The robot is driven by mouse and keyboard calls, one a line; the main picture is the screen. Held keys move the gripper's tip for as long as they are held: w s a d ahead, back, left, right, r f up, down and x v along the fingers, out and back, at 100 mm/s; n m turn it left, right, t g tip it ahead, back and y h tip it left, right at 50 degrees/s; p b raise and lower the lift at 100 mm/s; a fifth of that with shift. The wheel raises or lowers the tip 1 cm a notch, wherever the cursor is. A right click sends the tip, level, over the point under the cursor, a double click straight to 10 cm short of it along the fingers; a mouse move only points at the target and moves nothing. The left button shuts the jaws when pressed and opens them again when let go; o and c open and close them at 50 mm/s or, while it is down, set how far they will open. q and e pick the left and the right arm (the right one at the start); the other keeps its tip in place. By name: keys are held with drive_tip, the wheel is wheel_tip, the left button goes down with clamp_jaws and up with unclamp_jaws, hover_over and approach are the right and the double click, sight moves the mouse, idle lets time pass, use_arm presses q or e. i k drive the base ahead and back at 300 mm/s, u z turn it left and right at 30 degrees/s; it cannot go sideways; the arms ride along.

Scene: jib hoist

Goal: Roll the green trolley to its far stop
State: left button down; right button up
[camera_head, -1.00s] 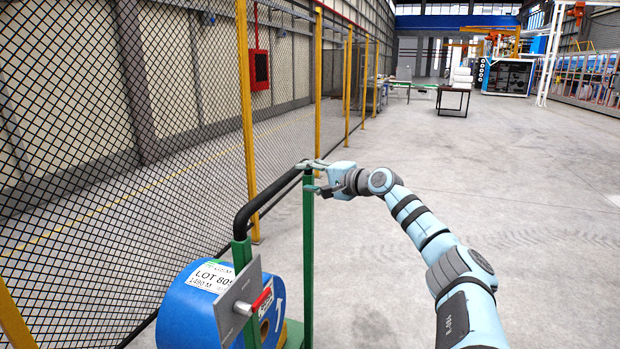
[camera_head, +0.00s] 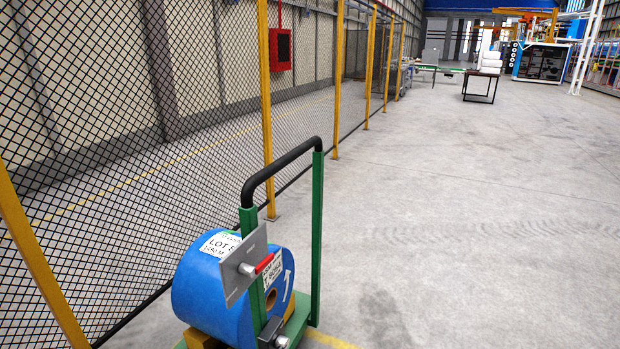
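The green trolley (camera_head: 317,240) stands at the lower middle of the head view, close to the mesh fence. It has green uprights joined by a black push handle (camera_head: 280,166). A blue roll (camera_head: 205,290) with a white lot label lies on its deck. A grey plate (camera_head: 243,266) with a red part (camera_head: 264,263) sits at the near upright. The lower part of the trolley is cut off by the picture edge. Neither of my grippers is in view, and nothing in view touches the handle. I cannot see a stop.
A mesh fence (camera_head: 110,150) with yellow posts (camera_head: 266,100) runs along the left. A yellow floor line (camera_head: 330,340) shows at the bottom. The concrete floor (camera_head: 470,230) to the right is clear. A dark table (camera_head: 480,86) and machines (camera_head: 541,62) stand far back.

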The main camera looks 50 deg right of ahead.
sight(253, 248)
drive_tip(key=z, duration=1)
drive_tip(key=i, duration=0.85)
drive_tip(key=u, duration=0.15)
